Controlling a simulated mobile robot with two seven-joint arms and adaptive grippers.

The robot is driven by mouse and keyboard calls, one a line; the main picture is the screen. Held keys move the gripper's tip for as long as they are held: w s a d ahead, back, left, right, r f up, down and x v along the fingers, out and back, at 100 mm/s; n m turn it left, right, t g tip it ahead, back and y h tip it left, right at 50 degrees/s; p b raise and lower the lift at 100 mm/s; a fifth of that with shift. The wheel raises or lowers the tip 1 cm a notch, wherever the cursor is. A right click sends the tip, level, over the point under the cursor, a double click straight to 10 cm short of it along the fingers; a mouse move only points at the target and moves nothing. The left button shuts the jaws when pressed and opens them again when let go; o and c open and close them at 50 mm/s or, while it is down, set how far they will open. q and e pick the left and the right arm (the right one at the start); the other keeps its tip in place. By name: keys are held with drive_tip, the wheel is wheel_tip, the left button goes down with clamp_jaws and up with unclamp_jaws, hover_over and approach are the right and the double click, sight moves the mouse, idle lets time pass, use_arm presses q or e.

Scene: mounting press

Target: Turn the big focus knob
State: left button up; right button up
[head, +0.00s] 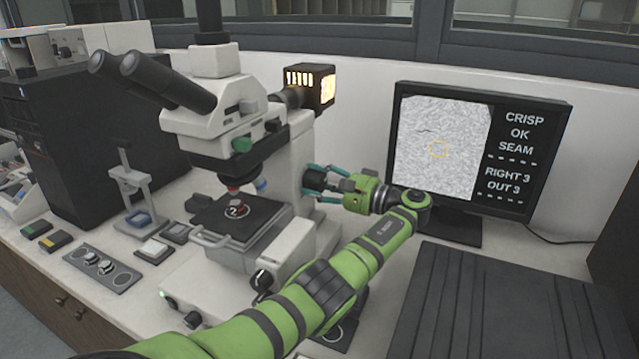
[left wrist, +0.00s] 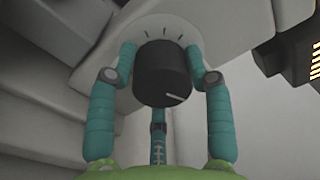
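The big focus knob (head: 314,179) is a black cylinder on the right side of the white microscope (head: 215,110). In the left wrist view the knob (left wrist: 160,72) fills the middle, with a white mark at the lower right of its face and dark ticks on the plate behind it. My left gripper (head: 321,182) has its teal fingers around the knob. Two fingertips lie against its left and right sides; the third finger is below, its contact unclear. My right gripper is not in view.
A monitor (head: 510,175) at the right shows a grey textured picture and reads CRISP OK, SEAM, RIGHT 3, OUT 3. A specimen marked 2 (head: 236,211) sits on the black stage. A lamp housing (head: 310,86) is above the knob. A dark ribbed panel (head: 500,310) lies front right.

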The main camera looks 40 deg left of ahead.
use_arm(q)
drive_tip(key=shift+o, duration=1.1)
drive_tip(key=shift+s, duration=0.2)
drive_tip(key=shift+s+r, duration=0.1)
drive_tip(key=shift+w+d, duration=0.1)
drive_tip(key=shift+w, duration=0.1)
drive_tip(key=v, duration=0.7)
drive_tip(key=shift+s+d, duration=0.1)
drive_tip(key=shift+d, duration=0.05)
